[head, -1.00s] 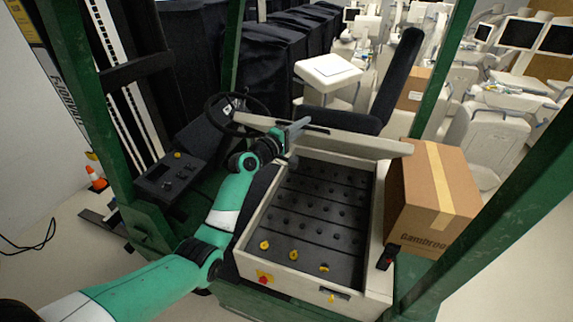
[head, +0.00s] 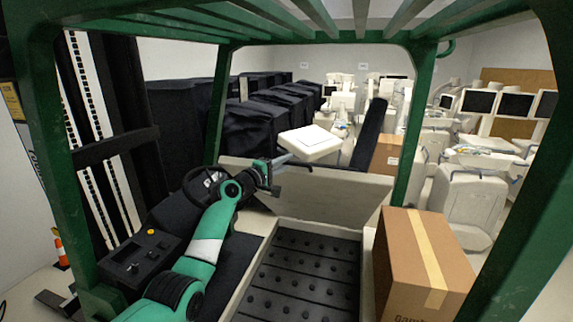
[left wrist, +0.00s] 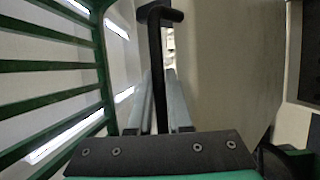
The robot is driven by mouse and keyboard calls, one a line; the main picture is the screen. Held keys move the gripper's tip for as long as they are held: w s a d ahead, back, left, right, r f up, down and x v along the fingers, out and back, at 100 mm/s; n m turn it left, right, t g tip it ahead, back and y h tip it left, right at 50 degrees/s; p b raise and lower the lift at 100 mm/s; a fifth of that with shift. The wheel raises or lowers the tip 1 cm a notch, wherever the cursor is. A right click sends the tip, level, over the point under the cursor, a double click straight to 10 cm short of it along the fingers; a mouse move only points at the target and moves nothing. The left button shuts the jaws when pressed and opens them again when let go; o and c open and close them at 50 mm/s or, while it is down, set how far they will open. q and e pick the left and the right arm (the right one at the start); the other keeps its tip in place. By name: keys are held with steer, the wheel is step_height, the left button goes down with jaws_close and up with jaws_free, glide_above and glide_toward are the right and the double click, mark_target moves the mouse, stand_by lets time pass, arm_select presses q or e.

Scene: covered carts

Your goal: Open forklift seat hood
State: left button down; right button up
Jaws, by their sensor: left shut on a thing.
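The seat hood (head: 325,196) is a beige panel, raised and standing nearly upright behind the open battery compartment (head: 302,275). In the left wrist view its pale face (left wrist: 225,70) fills the right side. My left gripper (head: 281,160) is at the hood's top edge, left of centre, and shut on it. In the left wrist view the grey fingers (left wrist: 162,90) lie either side of a black bar with a T-shaped end (left wrist: 158,50). The exact contact is hard to see. The black seat back (head: 370,133) shows behind the hood. My right gripper is out of view.
A cardboard box (head: 415,262) stands right of the compartment. Green cage posts (head: 414,125) and roof bars (head: 300,18) surround the seat area. The steering wheel (head: 204,184) and control panel (head: 140,260) are at the left. Covered carts (head: 250,125) stand behind.

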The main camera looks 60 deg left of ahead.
arm_select(q)
steer(key=c, duration=0.9)
jaws_free()
steer(key=shift+s+a+r, duration=0.25)
steer(key=shift+r, duration=0.25)
steer(key=shift+o, duration=0.3)
steer(key=shift+f, duration=0.1)
steer(key=shift+w+d+f, duration=0.15)
steer(key=shift+f, duration=0.1)
steer(key=p+v, duration=0.2)
steer(key=v, duration=0.9)
steer(key=shift+s+r, duration=0.15)
steer(key=shift+s, duration=0.15)
